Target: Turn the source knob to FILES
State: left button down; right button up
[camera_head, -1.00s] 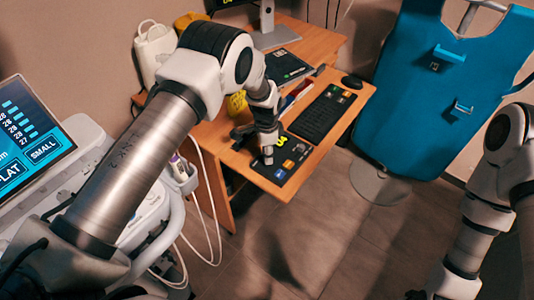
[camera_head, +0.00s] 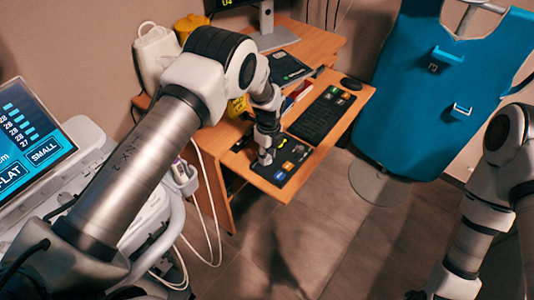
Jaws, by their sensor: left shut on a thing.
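The control panel (camera_head: 297,153) is a dark pad with coloured labels in yellow, orange and blue. It lies on the front left of the wooden desk's pull-out shelf. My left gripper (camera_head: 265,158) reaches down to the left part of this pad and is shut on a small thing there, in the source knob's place. The gripper's fingers hide the knob, and its pointer and setting cannot be read.
A black keyboard (camera_head: 320,118) and a mouse (camera_head: 351,83) are beside the pad. A monitor stand (camera_head: 268,30) is behind. A blue apron-shaped panel (camera_head: 437,90) stands to the right. A console with a screen (camera_head: 32,135) and hanging cables is at left. The floor ahead is clear.

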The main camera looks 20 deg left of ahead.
aim_at(269, 156)
pick_arm(q)
jog(key=shift+m, duration=1.2)
jog(key=c, duration=0.8)
grip_release()
jog(key=shift+r, duration=0.1)
jog(key=r, duration=1.1)
jog(key=shift+w+d+r, duration=0.2)
jog(key=shift+w+r, duration=0.05)
jog(key=shift+r, duration=0.15)
